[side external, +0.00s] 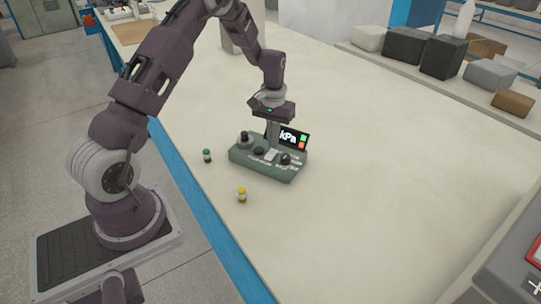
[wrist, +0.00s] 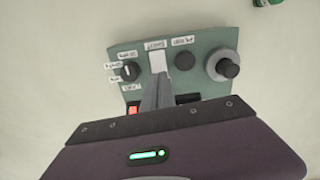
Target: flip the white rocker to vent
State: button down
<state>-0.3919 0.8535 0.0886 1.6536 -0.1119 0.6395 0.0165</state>
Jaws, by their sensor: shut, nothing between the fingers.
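The white rocker (wrist: 157,62) is set in the top of a green control box (side external: 245,158), between a small black knob (wrist: 130,72) and a round black button (wrist: 185,61). In the side external view the rocker (side external: 271,155) shows just below my gripper. My gripper (wrist: 158,82) is shut and empty, its fingertips close to the rocker's edge. I cannot tell whether they touch it. The rocker's tilt is not clear, and the small labels around it are too blurred to read with certainty.
A display (side external: 290,137) reading kPa stands at the back of the box. A large knob (wrist: 229,68) is at the box's other end. A green battery (side external: 207,156) and a yellow battery (side external: 242,195) stand nearby on the table (side external: 380,200), which is otherwise clear around the box.

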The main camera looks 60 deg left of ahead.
aim_at(273, 151)
jog(key=shift+f, duration=0.95)
dwell(0.5)
jog(key=shift+r, duration=3.55)
